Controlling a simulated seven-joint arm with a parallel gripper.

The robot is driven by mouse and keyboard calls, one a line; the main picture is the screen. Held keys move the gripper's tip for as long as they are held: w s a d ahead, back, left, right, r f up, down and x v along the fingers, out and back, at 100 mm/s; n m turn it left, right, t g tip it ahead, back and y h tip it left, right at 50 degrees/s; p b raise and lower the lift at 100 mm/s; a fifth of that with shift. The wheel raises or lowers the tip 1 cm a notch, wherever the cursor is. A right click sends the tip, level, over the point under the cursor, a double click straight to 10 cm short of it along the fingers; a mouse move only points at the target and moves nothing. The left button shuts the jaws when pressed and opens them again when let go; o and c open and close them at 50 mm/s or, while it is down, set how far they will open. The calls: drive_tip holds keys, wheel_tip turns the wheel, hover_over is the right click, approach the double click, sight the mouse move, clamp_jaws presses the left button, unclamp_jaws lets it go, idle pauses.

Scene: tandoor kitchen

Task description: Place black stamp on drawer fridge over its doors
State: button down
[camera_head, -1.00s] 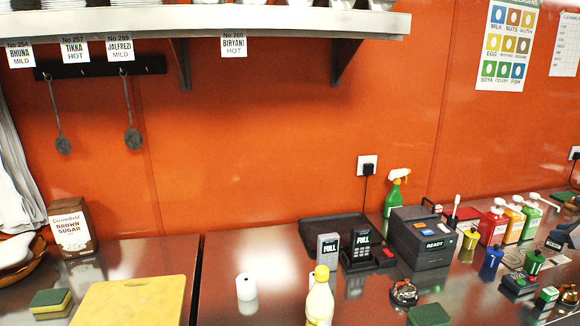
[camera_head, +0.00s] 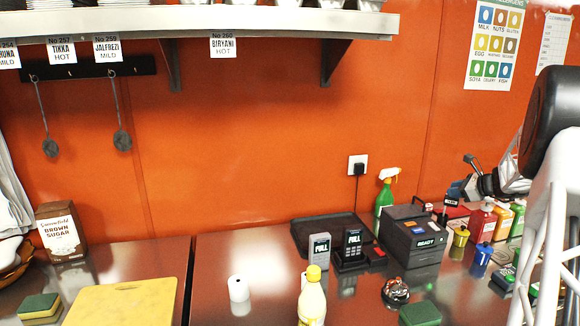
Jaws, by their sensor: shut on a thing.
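My gripper (camera_head: 468,182) has come in from the right side of the picture, above the back right of the steel counter (camera_head: 270,265). It is shut on a small dark thing (camera_head: 452,201) that looks like the black stamp. The thing is held in the air near the card terminal's right side, partly in front of red and dark items; its exact outline is hard to tell. The drawer fridge's doors are not in view; I cannot tell whether this counter is the fridge's top.
A black printer (camera_head: 412,238), two FULL-labelled devices (camera_head: 320,250), a green spray bottle (camera_head: 385,200), a yellow bottle (camera_head: 312,298), a bell (camera_head: 396,292) and a paper roll (camera_head: 238,289) stand on the counter. Sauce bottles (camera_head: 482,222) crowd the right. The counter's middle left is clear.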

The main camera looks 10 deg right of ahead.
drive_tip(key=w+a+h, duration=0.1)
drive_tip(key=w+a, duration=0.4)
drive_tip(key=a, duration=0.5)
drive_tip(key=w+a+m, duration=0.1)
drive_tip(key=w+a, duration=0.3)
drive_tip(key=a, duration=0.6)
drive_tip(key=w+a+h, duration=0.1)
drive_tip(key=w+a, duration=0.4)
drive_tip(key=a, duration=0.5)
drive_tip(key=a+f+m+h, duration=0.2)
drive_tip(key=a+f+m, duration=0.1)
drive_tip(key=a, duration=2.6)
drive_tip(key=shift+w+a+f+t, duration=0.2)
drive_tip(key=shift+a+t, duration=0.05)
drive_tip(key=shift+t, duration=0.15)
drive_tip(key=shift+r, duration=0.1)
wheel_tip(320, 180, up, 5)
drive_tip(key=shift+s+d+f, duration=0.1)
drive_tip(key=shift+s+d, duration=0.2)
drive_tip(key=shift+d, duration=0.05)
